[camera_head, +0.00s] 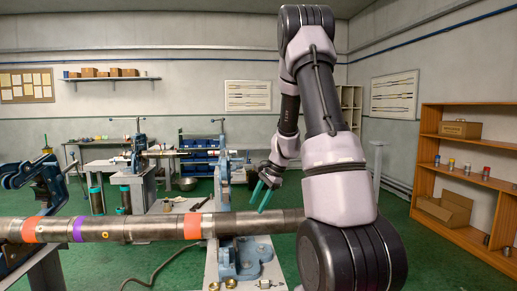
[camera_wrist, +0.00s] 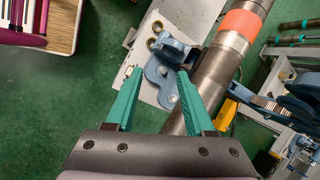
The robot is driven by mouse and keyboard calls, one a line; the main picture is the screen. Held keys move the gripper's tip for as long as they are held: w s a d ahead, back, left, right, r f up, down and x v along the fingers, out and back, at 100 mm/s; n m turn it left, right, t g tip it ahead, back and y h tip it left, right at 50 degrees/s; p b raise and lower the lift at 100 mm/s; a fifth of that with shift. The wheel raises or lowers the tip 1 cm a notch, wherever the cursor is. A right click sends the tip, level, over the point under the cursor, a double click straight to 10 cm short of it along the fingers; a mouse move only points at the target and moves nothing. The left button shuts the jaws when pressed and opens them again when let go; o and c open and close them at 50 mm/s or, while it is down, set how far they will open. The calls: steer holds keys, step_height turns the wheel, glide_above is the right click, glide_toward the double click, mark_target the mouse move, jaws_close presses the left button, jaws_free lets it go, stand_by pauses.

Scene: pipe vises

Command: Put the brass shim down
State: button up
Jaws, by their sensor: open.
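My gripper (camera_head: 262,197) has teal fingers and hangs above the pipe in the head view. In the wrist view my gripper (camera_wrist: 159,73) is open, with nothing visible between its fingers. Beyond its fingertips lie a blue vise (camera_wrist: 160,75) and a pale bench top. I cannot pick out a brass shim for certain. Small brass-coloured rings (camera_wrist: 154,35) lie on the bench top beside the vise. Brass-coloured pieces (camera_head: 231,284) also show at the bottom of the head view, near the blue vise base (camera_head: 240,258).
A long steel pipe (camera_head: 130,228) with orange and purple bands crosses the front. The pipe (camera_wrist: 215,75) runs diagonally just right of my fingers in the wrist view. A wooden table (camera_wrist: 60,25) with magenta rods is at upper left. An orange shelf (camera_head: 470,175) stands at right.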

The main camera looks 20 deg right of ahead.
steer(key=s+a+r+n+t+h, duration=0.1)
steer(key=s+a+r+n, duration=0.25)
steer(key=s+r, duration=0.4)
steer(key=s+a+r+n+t, duration=0.1)
steer(key=s+a+r+n, duration=0.3)
steer(key=r, duration=0.7)
steer(key=s+a+r+n+t, duration=0.1)
steer(key=s+r+n, duration=0.1)
steer(key=s, duration=0.4)
steer(key=s+a+r+n+t+h, duration=0.1)
steer(key=s+a+r+n, duration=0.1)
steer(key=s+r, duration=0.2)
steer(key=s, duration=0.3)
steer(key=shift+s+a, duration=0.25)
steer(key=shift+s, duration=0.05)
